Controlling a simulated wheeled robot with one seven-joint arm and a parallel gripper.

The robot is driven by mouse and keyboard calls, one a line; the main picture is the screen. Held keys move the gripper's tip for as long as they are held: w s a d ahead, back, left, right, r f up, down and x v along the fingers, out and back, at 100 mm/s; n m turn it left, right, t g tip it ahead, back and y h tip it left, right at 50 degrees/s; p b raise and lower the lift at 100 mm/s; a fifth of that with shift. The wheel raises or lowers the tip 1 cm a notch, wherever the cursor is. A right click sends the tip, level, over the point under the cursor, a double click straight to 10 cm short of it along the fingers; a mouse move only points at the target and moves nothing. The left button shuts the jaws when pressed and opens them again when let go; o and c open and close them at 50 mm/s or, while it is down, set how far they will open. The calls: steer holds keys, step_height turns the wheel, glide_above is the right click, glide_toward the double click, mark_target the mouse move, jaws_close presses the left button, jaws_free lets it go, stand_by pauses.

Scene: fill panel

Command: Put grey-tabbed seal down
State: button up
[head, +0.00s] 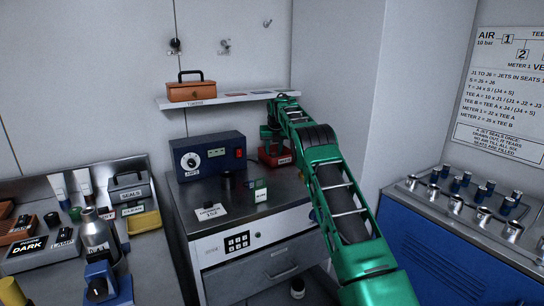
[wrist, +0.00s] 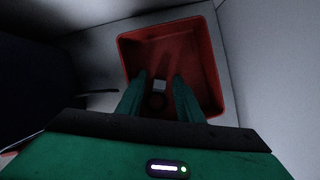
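The seal shows in the wrist view as a small dark ring (wrist: 157,102) with a pale grey tab (wrist: 159,86). It appears to lie inside a red open-topped bin (wrist: 211,95), between my two fingers. My gripper (wrist: 159,82) reaches over and into the bin, with its green fingers apart and a gap on each side of the seal. In the head view my gripper (head: 271,138) is above the red bin (head: 283,160) at the back of the worktop; the seal is hidden there.
A dark blue dial box (head: 207,155) stands left of the bin. A shelf (head: 220,101) with an orange toolbox (head: 191,88) runs above. A wall closes the right.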

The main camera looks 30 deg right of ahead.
steer(key=v, duration=0.5)
steer(key=shift+r, duration=0.3)
steer(key=shift+s+a+f, duration=0.15)
steer(key=shift+s+a, duration=0.05)
steer(key=shift+s, duration=0.15)
steer(key=s+a, duration=0.1)
steer(key=s, duration=0.2)
steer(key=s+a, duration=0.1)
steer(key=s, duration=0.3)
steer(key=s+a, duration=0.1)
steer(key=s, duration=0.2)
steer(key=shift+s+a, duration=0.2)
steer(key=shift+a, duration=0.2)
steer(key=shift+s, duration=0.25)
